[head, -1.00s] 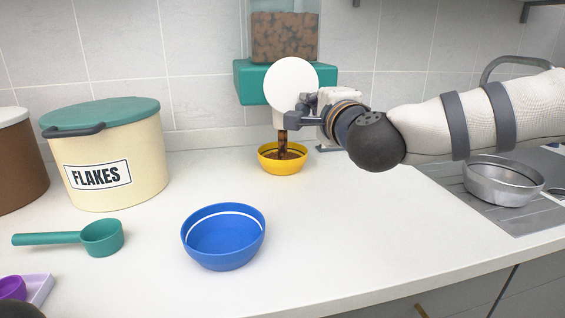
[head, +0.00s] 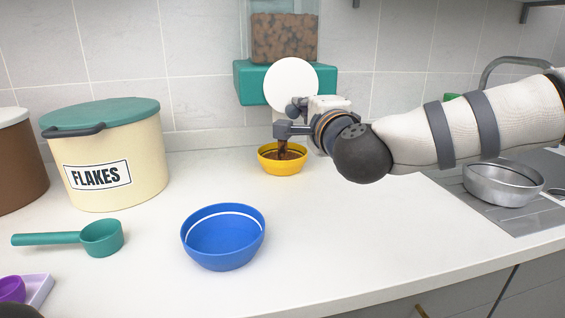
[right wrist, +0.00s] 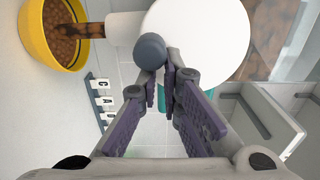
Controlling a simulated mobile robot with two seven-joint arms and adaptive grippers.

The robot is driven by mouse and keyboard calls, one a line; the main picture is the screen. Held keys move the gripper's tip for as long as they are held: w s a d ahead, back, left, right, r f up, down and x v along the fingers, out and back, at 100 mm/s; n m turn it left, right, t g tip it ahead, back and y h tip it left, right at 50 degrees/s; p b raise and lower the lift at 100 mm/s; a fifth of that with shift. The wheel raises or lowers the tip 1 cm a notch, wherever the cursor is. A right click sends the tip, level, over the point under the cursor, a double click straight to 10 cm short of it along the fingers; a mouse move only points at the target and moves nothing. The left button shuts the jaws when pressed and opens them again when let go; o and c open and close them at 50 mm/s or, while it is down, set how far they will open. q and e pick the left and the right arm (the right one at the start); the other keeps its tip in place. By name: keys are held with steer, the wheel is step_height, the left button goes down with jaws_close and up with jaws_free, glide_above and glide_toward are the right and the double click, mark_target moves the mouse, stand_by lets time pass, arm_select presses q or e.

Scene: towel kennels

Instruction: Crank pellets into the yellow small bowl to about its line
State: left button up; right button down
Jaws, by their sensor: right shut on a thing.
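The yellow small bowl (head: 282,167) stands upright under the dispenser's spout. Brown pellets lie in it and more pour down in a stream, also seen in the right wrist view at the bowl (right wrist: 30,50). The dispenser has a clear hopper (head: 284,38) with brown pellets, a teal body (head: 250,85) and a white crank disc (head: 291,84). My right gripper (head: 286,128) is shut on the crank's grey knob (right wrist: 150,51) in front of the disc. My left gripper is not in view.
A blue bowl (head: 223,243) with a white line stands empty in front. A teal scoop (head: 100,238) and FLAKES bin (head: 140,150) are at left. A metal bowl (head: 503,184) is by the sink at right. The counter's middle is clear.

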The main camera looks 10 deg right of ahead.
steer(key=shift+f, duration=0.4)
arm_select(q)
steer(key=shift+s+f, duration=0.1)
arm_select(e)
steer(key=shift+a+f, duration=0.5)
steer(key=shift+a, duration=0.05)
steer(key=shift+s+a+f, duration=0.1)
steer(key=shift+a, duration=0.1)
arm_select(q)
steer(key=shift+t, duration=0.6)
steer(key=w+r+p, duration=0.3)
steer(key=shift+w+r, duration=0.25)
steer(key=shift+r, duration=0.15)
arm_select(e)
steer(key=s, duration=0.8)
steer(key=shift+r, duration=0.25)
